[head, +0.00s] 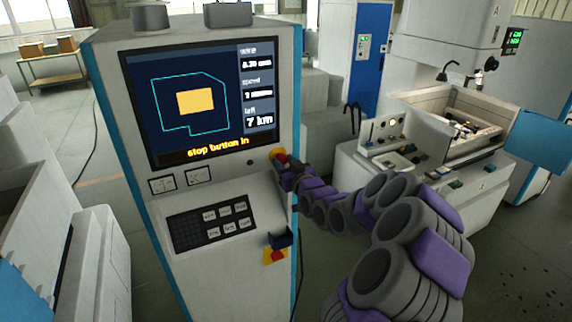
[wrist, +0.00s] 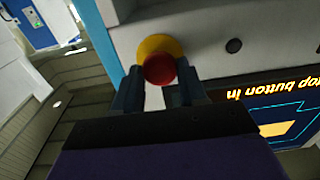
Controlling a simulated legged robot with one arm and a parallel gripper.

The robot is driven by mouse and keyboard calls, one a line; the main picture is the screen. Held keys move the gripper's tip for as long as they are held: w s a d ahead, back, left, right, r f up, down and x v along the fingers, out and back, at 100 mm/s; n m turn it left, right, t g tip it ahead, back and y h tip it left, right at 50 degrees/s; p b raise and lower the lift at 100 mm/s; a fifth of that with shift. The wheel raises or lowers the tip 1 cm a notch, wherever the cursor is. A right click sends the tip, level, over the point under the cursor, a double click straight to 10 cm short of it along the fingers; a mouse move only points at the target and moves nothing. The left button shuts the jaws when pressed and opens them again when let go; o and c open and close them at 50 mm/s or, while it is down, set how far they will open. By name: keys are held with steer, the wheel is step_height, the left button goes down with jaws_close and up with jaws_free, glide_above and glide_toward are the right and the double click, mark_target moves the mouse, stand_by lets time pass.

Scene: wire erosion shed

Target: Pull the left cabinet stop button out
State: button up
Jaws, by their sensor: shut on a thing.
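The stop button (head: 281,157) is a red knob on a yellow base on the front panel of the white and blue cabinet (head: 112,130), right below the screen. The screen (head: 190,105) reads "stop button in". My gripper (head: 285,166) reaches it from the right. In the wrist view the red knob (wrist: 159,69) sits between the two dark fingers of my gripper (wrist: 160,88), which are shut on it. The yellow base (wrist: 158,44) shows behind the knob. The exact finger contact is partly hidden.
Below it, a red and yellow part (head: 275,257) carries a dark block (head: 280,239). A keypad (head: 213,225) is on the sloped panel. A machine with an open tank (head: 460,125) stands right, with a blue cabinet (head: 352,50) behind. Floor is free between.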

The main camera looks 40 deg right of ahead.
steer(key=shift+f, duration=0.15)
jaws_close()
steer(key=shift+f, duration=0.1)
steer(key=shift+s+f+b, duration=0.1)
steer(key=shift+s+b, duration=0.05)
steer(key=shift+b, duration=0.4)
steer(key=shift+s+a+b, duration=0.15)
steer(key=shift+s+b, duration=0.2)
steer(key=shift+b, duration=0.05)
steer(key=o, duration=0.7)
jaws_free()
steer(key=o, duration=0.5)
steer(key=shift+r, duration=0.2)
